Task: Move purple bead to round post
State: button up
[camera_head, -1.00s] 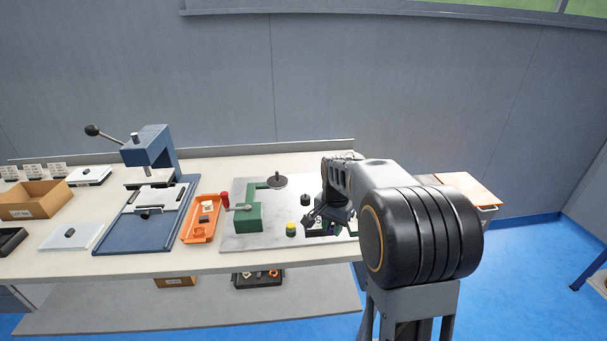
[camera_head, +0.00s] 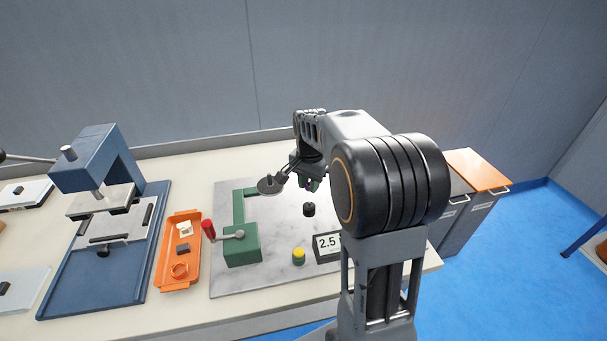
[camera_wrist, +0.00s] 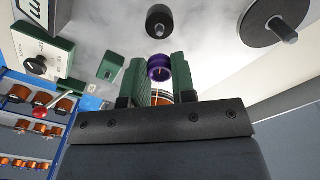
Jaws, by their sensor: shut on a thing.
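The purple bead (camera_wrist: 158,67) is a short ring between the green fingertips of my gripper (camera_wrist: 159,74) in the wrist view. My gripper is shut on it. In the head view my gripper (camera_head: 307,184) hangs over the back right of the grey plate, partly hidden by my arm. A grey disc with an upright pin (camera_head: 270,184) stands left of my gripper; I cannot tell which is the round post.
The green winder (camera_head: 242,247) has a red-tipped crank. A yellow-topped piece (camera_head: 299,256) and a box reading 2.5 (camera_head: 327,247) stand near the front. An orange tray (camera_head: 178,250) and blue press (camera_head: 105,240) are left. The plate (camera_head: 275,275) has free room in front.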

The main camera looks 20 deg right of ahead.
aim_at(309, 203)
jog(key=shift+f+b, duration=2.1)
jog(key=shift+f, duration=0.35)
jog(key=shift+f, duration=0.4)
jog(key=shift+f+b, duration=0.65)
jog(key=shift+f, duration=0.05)
jog(key=o, duration=1)
jog(key=shift+c, duration=0.2)
jog(key=shift+r, duration=0.1)
notch_tip(309, 203, up, 14)
jog(key=p, duration=0.2)
